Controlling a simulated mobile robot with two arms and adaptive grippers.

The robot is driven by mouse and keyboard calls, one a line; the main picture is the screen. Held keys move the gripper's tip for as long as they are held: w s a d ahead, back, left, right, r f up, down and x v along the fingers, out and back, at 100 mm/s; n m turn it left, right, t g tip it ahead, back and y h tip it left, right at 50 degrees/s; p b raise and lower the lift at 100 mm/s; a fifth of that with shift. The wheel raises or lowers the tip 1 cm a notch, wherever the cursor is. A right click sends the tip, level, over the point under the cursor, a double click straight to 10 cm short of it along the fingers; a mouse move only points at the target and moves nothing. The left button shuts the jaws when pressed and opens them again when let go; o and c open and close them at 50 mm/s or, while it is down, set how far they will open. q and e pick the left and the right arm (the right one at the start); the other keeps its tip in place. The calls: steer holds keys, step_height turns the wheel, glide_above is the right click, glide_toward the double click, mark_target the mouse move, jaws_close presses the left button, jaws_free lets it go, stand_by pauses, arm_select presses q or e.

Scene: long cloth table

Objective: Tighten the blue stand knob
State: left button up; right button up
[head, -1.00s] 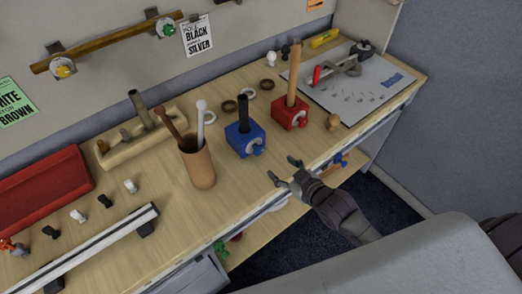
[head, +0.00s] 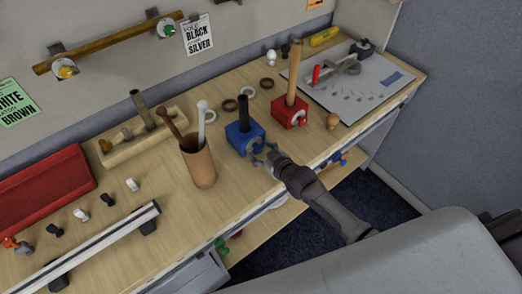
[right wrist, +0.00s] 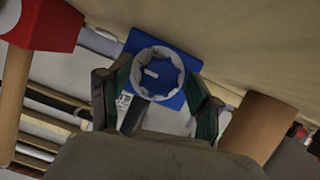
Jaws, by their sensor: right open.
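The blue stand (head: 238,138) is a block on the table with a dark rod (head: 243,110) standing upright in it. Its knob faces the front edge and is mostly hidden by my gripper in the head view. In the right wrist view the round, ridged knob (right wrist: 157,73) shows grey and blue with a white mark, against the blue block (right wrist: 190,63). My right gripper (head: 264,155) is open at the stand's front. In the wrist view its fingers (right wrist: 155,92) lie on both sides of the knob; I cannot tell whether they touch it. My left gripper is not in view.
A red stand (head: 285,114) with a wooden rod is to the right of the blue one. A brown cup (head: 200,168) holding two rods stands close on the left. Rings lie behind.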

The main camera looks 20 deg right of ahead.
steer(key=c, duration=1.1)
steer(key=shift+m+y, duration=0.3)
steer(key=shift+m, duration=0.2)
steer(key=shift+c, duration=0.2)
steer(key=o, duration=1.1)
steer(key=shift+o, duration=0.2)
steer(key=shift+s+d+r, duration=0.15)
steer(key=shift+s+d, duration=0.05)
steer(key=shift+s, duration=0.25)
steer(key=v, duration=1.1)
steer(key=shift+w+r, duration=0.1)
steer(key=shift+r, duration=0.05)
